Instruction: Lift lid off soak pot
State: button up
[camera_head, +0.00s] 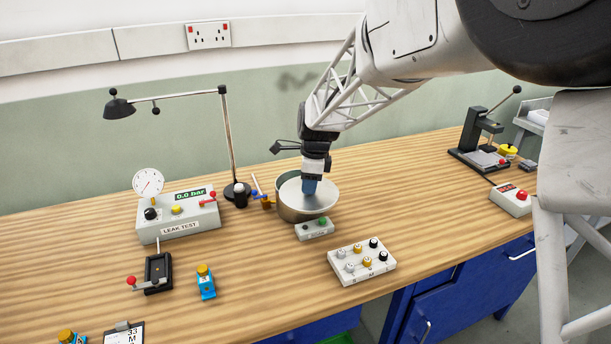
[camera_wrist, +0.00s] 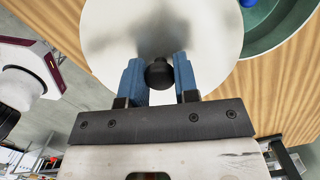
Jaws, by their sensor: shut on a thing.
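The soak pot (camera_head: 303,214) is a round metal pot on the wooden bench. The lid (camera_head: 322,194) is a pale round disc at the pot's mouth in the head view. In the wrist view the lid (camera_wrist: 210,30) fills the upper middle, with a black knob (camera_wrist: 159,74) at its centre. My gripper (camera_wrist: 159,78) has blue fingers on either side of the knob and is shut on it. The pot's greenish inside (camera_wrist: 280,25) shows past the lid's edge, so the lid does not fully cover the mouth. In the head view my gripper (camera_head: 310,188) points down and hides the knob.
A small control box (camera_head: 314,229) stands close in front of the pot. A tray of nozzles (camera_head: 361,261) is to its front right. A lamp (camera_head: 232,145) and the leak test box (camera_head: 178,214) stand to the left. A press (camera_head: 480,140) is far right.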

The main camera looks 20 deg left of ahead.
aim_at(312, 200)
jog(key=shift+s+d+r, duration=0.1)
jog(key=shift+s+d, duration=0.55)
jog(key=shift+s, duration=0.25)
jog(key=shift+s+d+r, duration=0.1)
jog(key=shift+s+d, duration=0.5)
jog(key=shift+s, duration=0.25)
jog(key=w+d+r+n, duration=0.1)
jog(key=w+d+n, duration=0.3)
jog(key=w+d, duration=0.65)
jog(key=w+d+n+h, duration=0.1)
jog(key=w+d+n, duration=0.2)
jog(key=w+d, duration=0.75)
jog(key=w+d+r+n, duration=0.1)
jog(key=w+d+n, duration=0.35)
jog(key=d, duration=1.15)
jog(key=s+a+f+m, duration=0.3)
jog(key=a+f, duration=0.1)
jog(key=a, duration=0.5)
jog(key=s+a+f+m, duration=0.3)
jog(key=a+f+m, duration=0.1)
jog(key=a, duration=0.6)
jog(key=s+a+f+m+y, duration=0.1)
jog(key=a+f+m, duration=0.3)
jog(key=a, duration=0.5)
jog(key=shift+s+a+f+m, duration=0.1)
jog(key=shift+s+m, duration=0.05)
jog(key=shift+s, duration=0.3)
jog(key=shift+s+a+m, duration=0.1)
jog(key=shift+s, duration=0.35)
jog(key=shift+w, duration=0.15)
